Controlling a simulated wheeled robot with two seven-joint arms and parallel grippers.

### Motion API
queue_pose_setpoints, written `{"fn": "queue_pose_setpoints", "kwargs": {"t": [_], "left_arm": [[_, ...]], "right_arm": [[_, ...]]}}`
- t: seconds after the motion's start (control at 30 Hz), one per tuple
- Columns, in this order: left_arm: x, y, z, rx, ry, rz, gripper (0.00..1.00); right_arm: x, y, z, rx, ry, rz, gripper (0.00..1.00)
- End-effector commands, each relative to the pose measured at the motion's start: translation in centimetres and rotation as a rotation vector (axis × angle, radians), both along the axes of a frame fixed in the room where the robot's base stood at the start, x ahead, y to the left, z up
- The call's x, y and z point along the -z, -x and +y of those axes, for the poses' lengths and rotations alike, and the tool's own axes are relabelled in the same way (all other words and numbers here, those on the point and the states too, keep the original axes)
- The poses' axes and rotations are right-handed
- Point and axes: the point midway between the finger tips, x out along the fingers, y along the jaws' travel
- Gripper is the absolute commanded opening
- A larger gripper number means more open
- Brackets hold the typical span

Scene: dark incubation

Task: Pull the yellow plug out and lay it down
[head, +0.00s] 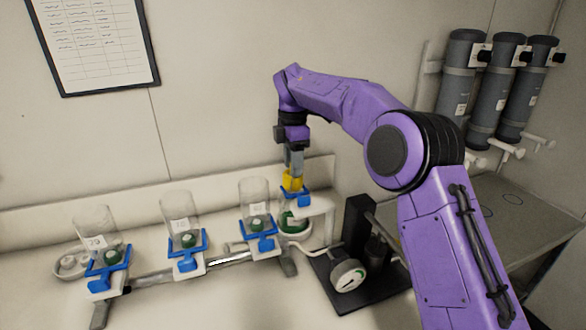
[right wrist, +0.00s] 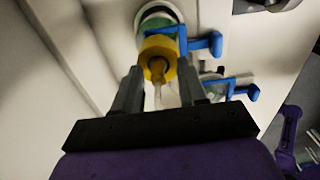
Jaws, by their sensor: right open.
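The yellow plug (head: 292,180) sits upright at the blue clamp (head: 295,197) on the right end of the row, above a round container with green contents (head: 293,222). My right gripper (head: 293,165) points down over the plug. In the right wrist view the yellow plug (right wrist: 158,58) lies between the tips of my open right gripper (right wrist: 158,80), one finger on each side. I cannot tell whether either finger touches it. My left gripper is not in view.
Clear cylinders (head: 181,218) in blue clamps stand along a rail to the left. A black stand with a round dial (head: 347,275) is right of the plug. Grey canisters (head: 497,90) hang on the right wall. Bare bench lies in front of the rail.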

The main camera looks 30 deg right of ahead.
Motion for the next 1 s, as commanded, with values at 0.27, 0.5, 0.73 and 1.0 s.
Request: {"fn": "queue_pose_setpoints", "kwargs": {"t": [0.27, 0.5, 0.73, 1.0], "left_arm": [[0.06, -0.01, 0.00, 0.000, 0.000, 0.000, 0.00], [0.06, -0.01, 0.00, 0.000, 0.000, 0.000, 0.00], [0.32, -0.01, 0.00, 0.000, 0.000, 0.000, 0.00], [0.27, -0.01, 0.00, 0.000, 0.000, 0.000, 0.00]], "right_arm": [[0.05, -0.08, 0.00, -0.001, 0.000, 0.000, 0.41], [0.03, -0.08, -0.01, 0.000, 0.001, 0.000, 0.41], [0.12, -0.04, 0.00, 0.001, -0.002, 0.001, 0.41], [0.02, -0.03, -0.01, 0.001, 0.000, 0.000, 0.22]]}}
